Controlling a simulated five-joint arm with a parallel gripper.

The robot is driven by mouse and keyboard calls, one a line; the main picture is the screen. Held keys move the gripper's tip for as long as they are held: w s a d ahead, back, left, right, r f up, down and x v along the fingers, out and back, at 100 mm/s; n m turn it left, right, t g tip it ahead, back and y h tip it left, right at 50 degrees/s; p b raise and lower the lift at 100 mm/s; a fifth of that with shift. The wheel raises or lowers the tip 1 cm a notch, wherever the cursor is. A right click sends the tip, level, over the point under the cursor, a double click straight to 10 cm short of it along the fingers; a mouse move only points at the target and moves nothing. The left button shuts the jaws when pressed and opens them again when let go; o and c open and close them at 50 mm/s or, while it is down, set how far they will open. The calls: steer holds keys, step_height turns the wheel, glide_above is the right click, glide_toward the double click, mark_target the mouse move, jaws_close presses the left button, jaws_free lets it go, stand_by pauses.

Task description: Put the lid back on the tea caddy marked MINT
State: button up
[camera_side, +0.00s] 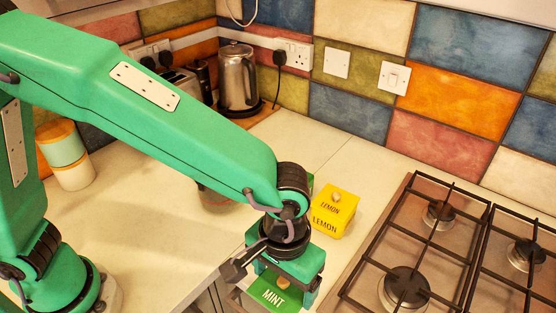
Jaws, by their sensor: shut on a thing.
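A green lid (263,291) marked MINT, with a small pale knob, is at the bottom of the side view. My gripper (283,284) is above it and shut on it, seemingly at the knob; the fingertips are partly hidden. Whether the lid is in the air or touching something beneath, I cannot tell. A yellow caddy (326,222) marked LEMON stands just behind my gripper, with its own lid on. A green object (311,180) shows a sliver behind my wrist, left of the yellow caddy's top. It may be the MINT caddy, but no marking shows.
A gas hob (353,278) with raised black grates lies to the right. A kettle (239,80) and a toaster (181,84) stand at the back. The counter (150,220) at left is mostly clear.

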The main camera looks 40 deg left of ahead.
steer(key=w+a+r, duration=0.1)
steer(key=w+a, duration=0.7)
steer(key=w, duration=0.5)
steer(key=w+a+r, duration=0.1)
steer(key=w+a, duration=0.8)
steer(key=w, duration=0.5)
steer(key=shift+a+r, duration=0.3)
steer(key=shift+r, duration=0.1)
steer(key=shift+w+f, duration=0.1)
steer(key=shift+f, duration=0.05)
step_height(320, 180, down, 6)
steer(key=shift+f, duration=0.2)
stand_by(1.4)
steer(key=o, duration=0.9)
